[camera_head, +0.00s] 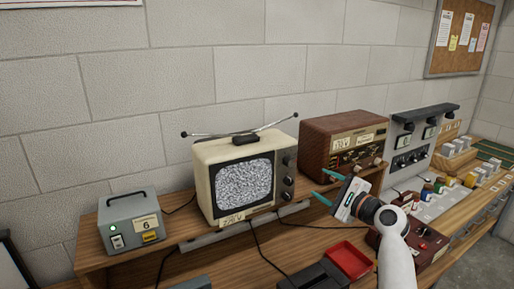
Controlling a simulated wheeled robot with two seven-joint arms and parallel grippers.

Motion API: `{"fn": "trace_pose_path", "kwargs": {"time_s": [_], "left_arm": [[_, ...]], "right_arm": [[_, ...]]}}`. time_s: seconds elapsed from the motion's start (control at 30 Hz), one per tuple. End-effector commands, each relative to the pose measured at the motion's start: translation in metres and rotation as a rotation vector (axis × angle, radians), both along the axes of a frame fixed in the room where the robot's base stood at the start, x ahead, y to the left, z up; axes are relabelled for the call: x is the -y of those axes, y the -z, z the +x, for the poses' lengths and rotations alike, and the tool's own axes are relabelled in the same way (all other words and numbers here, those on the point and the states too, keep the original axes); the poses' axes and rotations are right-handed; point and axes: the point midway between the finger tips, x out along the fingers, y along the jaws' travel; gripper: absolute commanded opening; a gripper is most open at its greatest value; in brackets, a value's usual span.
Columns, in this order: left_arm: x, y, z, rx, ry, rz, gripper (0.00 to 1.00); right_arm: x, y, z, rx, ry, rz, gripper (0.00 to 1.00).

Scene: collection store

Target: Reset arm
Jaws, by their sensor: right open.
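My right gripper (327,187) comes in from the lower right on my white arm. Its two teal fingers are spread apart with nothing between them. They point left, in front of the brown radio and to the right of the television. My left gripper is not in view.
A cream television (211,157) with static and a grey box labelled 6 (131,219) stand on a wooden shelf. A brown radio (313,140), a grey panel with dials (408,142) and a red tray (348,261) are near my right arm. Cables hang over the shelf front.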

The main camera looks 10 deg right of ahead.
Motion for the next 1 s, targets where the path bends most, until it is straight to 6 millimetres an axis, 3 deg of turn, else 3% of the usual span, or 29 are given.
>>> {"fn": "trace_pose_path", "kwargs": {"time_s": [0.17, 0.3, 0.4, 0.5, 0.7, 1.0], "left_arm": [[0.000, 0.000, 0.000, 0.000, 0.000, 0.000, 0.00], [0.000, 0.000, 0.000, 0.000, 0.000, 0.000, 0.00], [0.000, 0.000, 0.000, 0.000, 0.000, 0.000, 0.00], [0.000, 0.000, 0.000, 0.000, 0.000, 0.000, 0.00], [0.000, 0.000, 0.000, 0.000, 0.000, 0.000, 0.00], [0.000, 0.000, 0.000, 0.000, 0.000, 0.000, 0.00]], "right_arm": [[-0.025, 0.071, -0.037, -0.063, -0.053, -0.316, 0.55], [-0.051, 0.152, -0.101, -0.126, -0.185, -0.739, 0.55], [-0.065, 0.200, -0.158, -0.159, -0.325, -1.033, 0.55], [-0.074, 0.235, -0.216, -0.176, -0.483, -1.282, 0.55], [-0.080, 0.263, -0.299, -0.181, -0.735, -1.580, 0.55], [-0.079, 0.271, -0.383, -0.166, -1.022, -1.813, 0.55]]}}
